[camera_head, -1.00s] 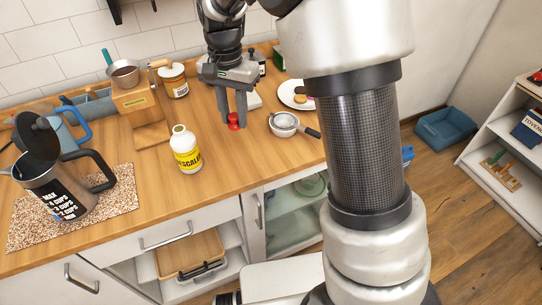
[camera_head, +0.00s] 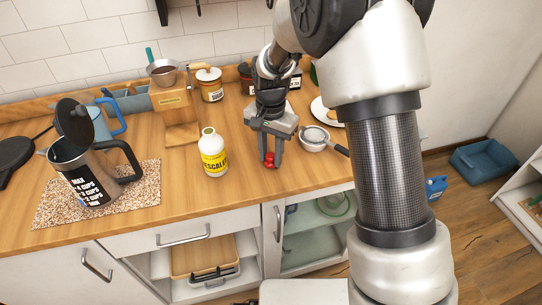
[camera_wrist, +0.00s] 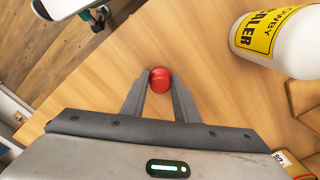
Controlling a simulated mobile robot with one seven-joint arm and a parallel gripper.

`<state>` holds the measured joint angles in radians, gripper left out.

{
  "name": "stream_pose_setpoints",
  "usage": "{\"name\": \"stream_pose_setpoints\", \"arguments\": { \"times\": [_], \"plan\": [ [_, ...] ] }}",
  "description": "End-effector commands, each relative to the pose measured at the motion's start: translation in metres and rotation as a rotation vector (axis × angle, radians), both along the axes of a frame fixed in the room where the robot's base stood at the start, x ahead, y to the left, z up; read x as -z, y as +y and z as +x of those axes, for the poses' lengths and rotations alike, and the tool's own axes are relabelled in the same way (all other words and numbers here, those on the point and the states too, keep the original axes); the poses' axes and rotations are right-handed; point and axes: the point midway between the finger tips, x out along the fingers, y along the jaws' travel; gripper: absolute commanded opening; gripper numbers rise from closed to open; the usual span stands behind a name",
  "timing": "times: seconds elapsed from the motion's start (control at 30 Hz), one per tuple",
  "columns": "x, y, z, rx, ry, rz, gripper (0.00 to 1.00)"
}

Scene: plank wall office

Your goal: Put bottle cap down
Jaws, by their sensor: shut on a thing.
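The red bottle cap (camera_head: 270,158) is between the fingertips of my gripper (camera_head: 269,162), low over the wooden counter in front of the strainer. In the wrist view the red cap (camera_wrist: 160,78) sits between the two grey fingertips (camera_wrist: 159,82), which are shut on it. I cannot tell whether the cap touches the counter. The white descaler bottle (camera_head: 212,153) with a yellow label stands upright and open-topped to the left of my gripper. It also shows in the wrist view (camera_wrist: 290,45) at the upper right, apart from the fingers.
A metal strainer (camera_head: 314,138) lies close to the right of my gripper. A kettle (camera_head: 88,172) stands on a speckled mat (camera_head: 137,203) at left. The counter's front strip near the bottle is clear.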

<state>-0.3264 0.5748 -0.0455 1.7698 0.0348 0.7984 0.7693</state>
Motion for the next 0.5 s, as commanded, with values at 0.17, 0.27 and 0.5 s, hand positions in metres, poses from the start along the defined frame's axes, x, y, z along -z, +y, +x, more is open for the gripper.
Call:
{"name": "stream_pose_setpoints", "arguments": {
  "times": [0.17, 0.27, 0.5],
  "plan": [
    [0.0052, 0.0001, 0.0003, 0.0, -0.001, 0.0, 0.07],
    [0.0054, 0.0, 0.0002, 0.0, -0.001, 0.0, 0.07],
    [0.0083, -0.0001, 0.0002, 0.0, -0.001, 0.0, 0.44]
  ]
}}
